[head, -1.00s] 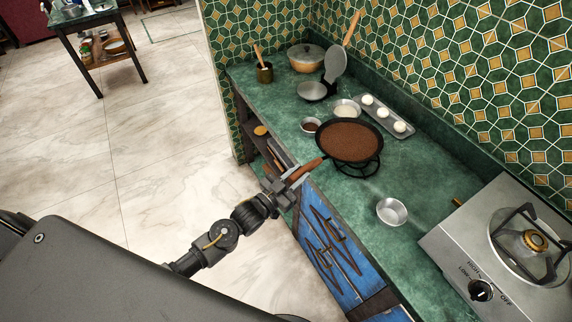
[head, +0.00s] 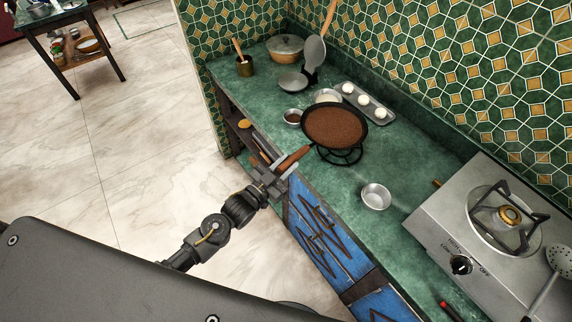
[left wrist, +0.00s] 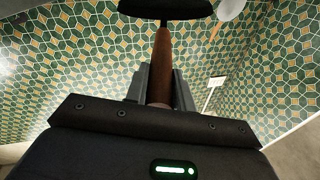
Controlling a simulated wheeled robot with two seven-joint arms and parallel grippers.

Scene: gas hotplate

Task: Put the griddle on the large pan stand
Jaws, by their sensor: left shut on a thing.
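The griddle (head: 335,127) is a round black pan with a brown inside and a wooden handle (head: 292,159). My left gripper (head: 275,176) is shut on that handle at the counter's front edge. In the left wrist view the handle (left wrist: 161,70) runs between the fingers to the dark underside of the griddle (left wrist: 165,8). A black wire stand (head: 342,156) shows directly under the griddle; whether they touch cannot be told. Another black pan stand (head: 480,222) sits empty around the brass burner on the steel hotplate. My right gripper is not in view.
A steel bowl (head: 376,197) stands between the griddle and the hotplate (head: 425,222). A slotted spoon (head: 559,259) lies at the right. The tiled wall bounds the back.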

